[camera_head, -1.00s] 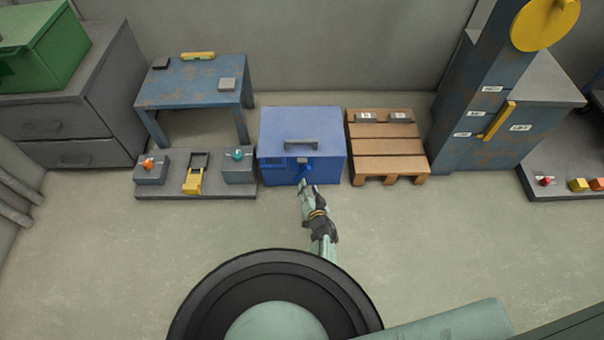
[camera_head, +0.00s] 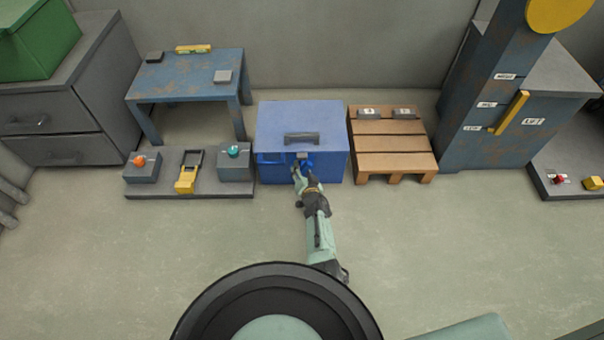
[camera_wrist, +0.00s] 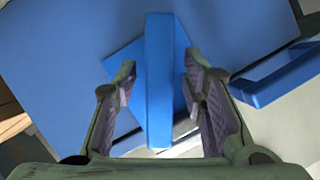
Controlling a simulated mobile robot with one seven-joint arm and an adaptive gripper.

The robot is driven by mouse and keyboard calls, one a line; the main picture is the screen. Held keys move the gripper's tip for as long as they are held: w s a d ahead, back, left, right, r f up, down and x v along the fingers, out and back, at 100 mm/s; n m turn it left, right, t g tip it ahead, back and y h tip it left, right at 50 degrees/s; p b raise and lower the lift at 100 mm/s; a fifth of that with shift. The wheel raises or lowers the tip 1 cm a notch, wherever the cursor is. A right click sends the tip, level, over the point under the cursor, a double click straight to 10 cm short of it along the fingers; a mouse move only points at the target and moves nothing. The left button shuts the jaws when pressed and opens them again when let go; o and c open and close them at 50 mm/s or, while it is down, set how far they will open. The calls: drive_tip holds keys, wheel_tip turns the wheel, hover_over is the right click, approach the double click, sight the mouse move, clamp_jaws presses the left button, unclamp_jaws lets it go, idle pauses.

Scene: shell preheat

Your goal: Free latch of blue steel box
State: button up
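The blue steel box (camera_head: 275,125) stands on the floor against the back, with a dark handle (camera_head: 302,137) on its lid. My gripper (camera_head: 298,170) is at the middle of the box's front, below a small grey piece (camera_head: 304,156). In the wrist view, an upright blue bar (camera_wrist: 160,75), seemingly the latch lever, stands between my fingers (camera_wrist: 157,85). The fingers are open, one on each side of the bar, with a visible gap to each. A blue loop-like bracket (camera_wrist: 275,80) sticks out at the right of the wrist view. The latch's catch is not clear.
A wooden pallet (camera_head: 392,145) stands close to the box's right. A grey board (camera_head: 190,190) with a yellow clamp (camera_head: 186,182) and two grey blocks is close on its left. A blue table (camera_head: 185,80) is behind that board. The floor in front is clear.

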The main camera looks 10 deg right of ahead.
clamp_jaws()
idle(0.5)
